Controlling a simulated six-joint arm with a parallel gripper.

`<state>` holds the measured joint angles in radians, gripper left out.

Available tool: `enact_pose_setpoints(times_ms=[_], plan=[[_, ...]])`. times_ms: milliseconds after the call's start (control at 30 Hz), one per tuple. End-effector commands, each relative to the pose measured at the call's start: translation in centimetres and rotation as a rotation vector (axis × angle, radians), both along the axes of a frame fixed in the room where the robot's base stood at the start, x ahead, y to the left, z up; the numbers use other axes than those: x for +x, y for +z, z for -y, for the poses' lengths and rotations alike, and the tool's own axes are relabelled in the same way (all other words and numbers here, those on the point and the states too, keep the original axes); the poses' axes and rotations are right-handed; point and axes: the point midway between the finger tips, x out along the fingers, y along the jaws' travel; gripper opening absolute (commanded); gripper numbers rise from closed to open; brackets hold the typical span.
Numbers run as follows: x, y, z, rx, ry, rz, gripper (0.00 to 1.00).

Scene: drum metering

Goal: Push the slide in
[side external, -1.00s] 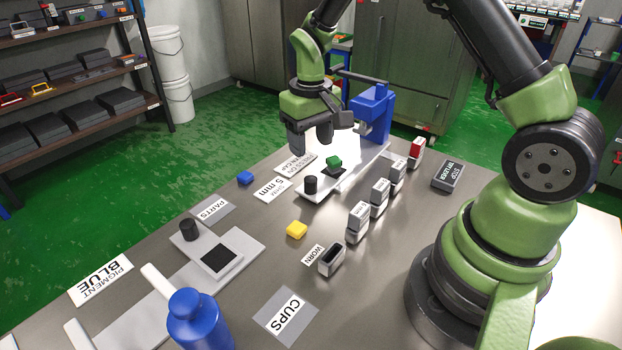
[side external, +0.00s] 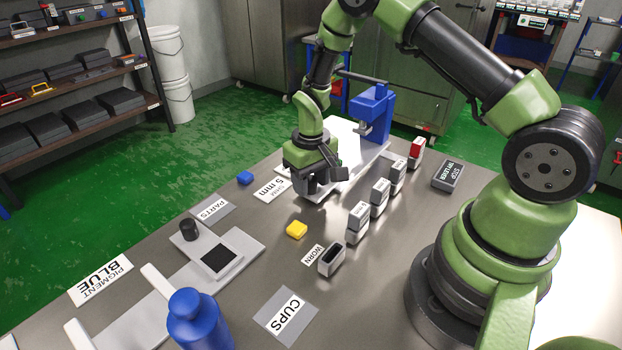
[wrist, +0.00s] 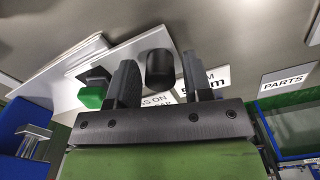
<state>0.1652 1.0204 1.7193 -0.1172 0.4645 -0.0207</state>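A white slide plate (wrist: 85,72) bears a black knob (wrist: 160,68) near one end, with a green block (wrist: 92,97) on a dark pad behind it. In the side external view, the plate (side external: 345,183) runs toward the blue press (side external: 375,112). My gripper (wrist: 157,80) is open, with one finger on each side of the knob; I cannot tell whether either finger touches it. In the side external view, my gripper (side external: 317,186) is low over the plate's near end and hides the knob and green block.
A second white plate (side external: 240,248) and a blue bottle (side external: 195,320) are nearer.

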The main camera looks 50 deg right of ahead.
Motion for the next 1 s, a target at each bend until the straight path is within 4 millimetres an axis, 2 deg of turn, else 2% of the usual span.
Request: enact_pose_setpoints(times_ms=[33, 167, 200, 367, 700, 800, 1000], plan=[[0.0, 0.0, 0.0, 0.000, 0.000, 0.000, 0.34], [0.0, 0.0, 0.0, 0.000, 0.000, 0.000, 0.04], [0.0, 0.0, 0.0, 0.000, 0.000, 0.000, 0.00], [0.0, 0.0, 0.6, 0.000, -0.002, 0.000, 0.00], [0.1, 0.0, 7.4, -0.001, -0.006, 0.002, 0.00], [0.0, 0.0, 8.2, -0.001, -0.003, 0.002, 0.00], [0.0, 0.0, 8.3, -0.001, 0.001, 0.002, 0.00]])
